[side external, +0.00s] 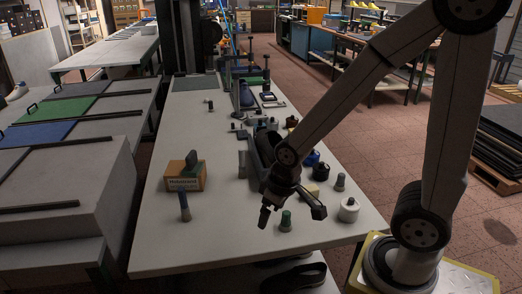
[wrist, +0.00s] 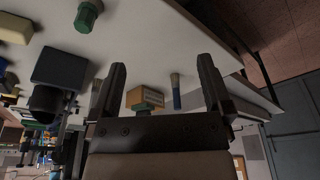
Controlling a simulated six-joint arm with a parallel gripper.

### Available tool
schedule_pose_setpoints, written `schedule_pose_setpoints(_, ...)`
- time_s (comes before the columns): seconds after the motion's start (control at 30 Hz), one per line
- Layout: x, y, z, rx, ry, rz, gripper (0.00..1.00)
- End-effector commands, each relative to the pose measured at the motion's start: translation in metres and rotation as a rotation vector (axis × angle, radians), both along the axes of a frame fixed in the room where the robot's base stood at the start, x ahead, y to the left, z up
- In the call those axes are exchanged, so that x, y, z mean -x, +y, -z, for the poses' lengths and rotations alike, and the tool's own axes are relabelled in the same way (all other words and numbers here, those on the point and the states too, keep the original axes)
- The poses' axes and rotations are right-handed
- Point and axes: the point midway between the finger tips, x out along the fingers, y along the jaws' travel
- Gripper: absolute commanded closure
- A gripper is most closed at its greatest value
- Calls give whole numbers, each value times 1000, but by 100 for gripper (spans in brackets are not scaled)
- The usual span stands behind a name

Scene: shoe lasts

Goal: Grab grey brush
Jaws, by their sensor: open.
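My gripper (side external: 292,219) is open and empty, pointing down above the near part of the white table, close to a short green-topped piece (side external: 285,225). In the wrist view its two fingers (wrist: 162,63) stand wide apart. A small upright grey piece (side external: 243,165), which may be the grey brush, stands left of the arm; I cannot tell for sure. A pale brush-like piece (wrist: 97,86) shows partly behind the left finger in the wrist view. A blue-handled brush (side external: 184,208) stands at the table's left front and shows between the fingers in the wrist view (wrist: 176,98).
A cardboard box (side external: 185,183) with a green block on top stands at left. The table's front left (side external: 225,240) is clear.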

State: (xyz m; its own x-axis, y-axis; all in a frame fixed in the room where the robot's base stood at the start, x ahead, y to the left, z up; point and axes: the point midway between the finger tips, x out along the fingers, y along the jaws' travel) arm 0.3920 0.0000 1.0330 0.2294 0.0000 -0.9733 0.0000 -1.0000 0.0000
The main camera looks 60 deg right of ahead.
Motion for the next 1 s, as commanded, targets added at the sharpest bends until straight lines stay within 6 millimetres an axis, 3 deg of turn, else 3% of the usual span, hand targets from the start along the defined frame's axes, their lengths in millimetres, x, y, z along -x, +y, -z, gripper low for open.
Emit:
schedule_pose_setpoints(0.03,0,0,0,0,0,0,13)
schedule_pose_setpoints(0.1,0,0,0,0,0,0,27)
schedule_pose_setpoints(0.4,-1,0,0,0,-2,1,27)
schedule_pose_setpoints(0.57,-12,-3,1,-5,-30,17,27)
schedule_pose_setpoints(0.77,-52,-15,7,-14,-135,75,27)
schedule_pose_setpoints(1.0,-122,-51,18,0,-341,192,27)
